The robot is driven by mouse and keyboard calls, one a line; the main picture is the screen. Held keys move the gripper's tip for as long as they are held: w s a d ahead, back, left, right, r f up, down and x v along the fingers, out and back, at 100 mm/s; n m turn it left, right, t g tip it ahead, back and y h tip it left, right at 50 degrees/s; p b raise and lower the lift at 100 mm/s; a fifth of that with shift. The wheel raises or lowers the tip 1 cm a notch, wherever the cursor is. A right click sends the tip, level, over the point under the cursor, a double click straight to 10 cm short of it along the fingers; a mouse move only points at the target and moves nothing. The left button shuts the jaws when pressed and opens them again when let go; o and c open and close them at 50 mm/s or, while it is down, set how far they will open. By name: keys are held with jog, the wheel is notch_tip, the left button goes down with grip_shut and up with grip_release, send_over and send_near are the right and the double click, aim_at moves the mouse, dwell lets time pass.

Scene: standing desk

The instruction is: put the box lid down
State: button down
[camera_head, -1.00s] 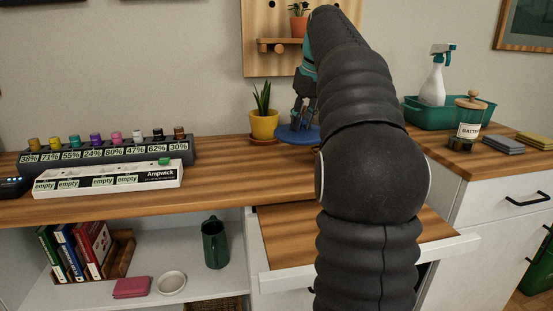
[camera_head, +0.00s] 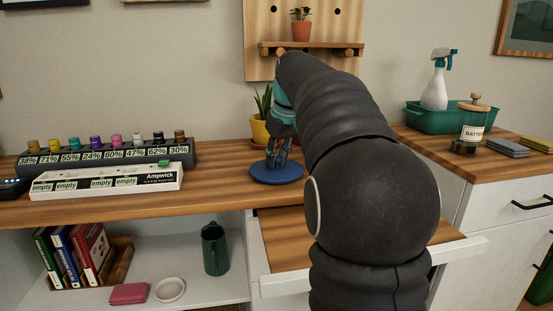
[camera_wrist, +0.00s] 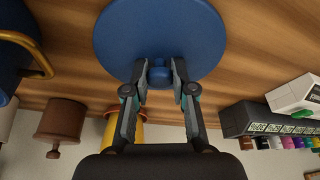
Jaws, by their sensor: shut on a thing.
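The box lid is a round blue disc (camera_head: 290,176) with a small knob. In the head view it is low over the wooden desk top, close to the front edge, and looks level. I cannot tell if it touches the wood. My gripper (camera_head: 278,160) points down at the lid's middle. In the wrist view my gripper (camera_wrist: 160,86) is shut on the knob, with a finger on each side, and the lid (camera_wrist: 160,25) spreads out beyond the fingertips. A blue container with a gold handle (camera_wrist: 8,60) shows at the left edge of the wrist view; my arm hides that area in the head view.
A yellow plant pot (camera_head: 260,132) stands just behind the lid. A white power strip (camera_head: 108,181) and a dark battery rack (camera_head: 110,157) are to the left. An open drawer (camera_head: 285,240) juts out below. The desk between strip and lid is clear.

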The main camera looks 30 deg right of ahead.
aim_at(285, 173)
jog(key=shift+f, duration=0.15)
jog(key=c, duration=1)
grip_release()
jog(key=shift+o, duration=0.2)
jog(key=p+v, duration=0.2)
jog(key=v, duration=1)
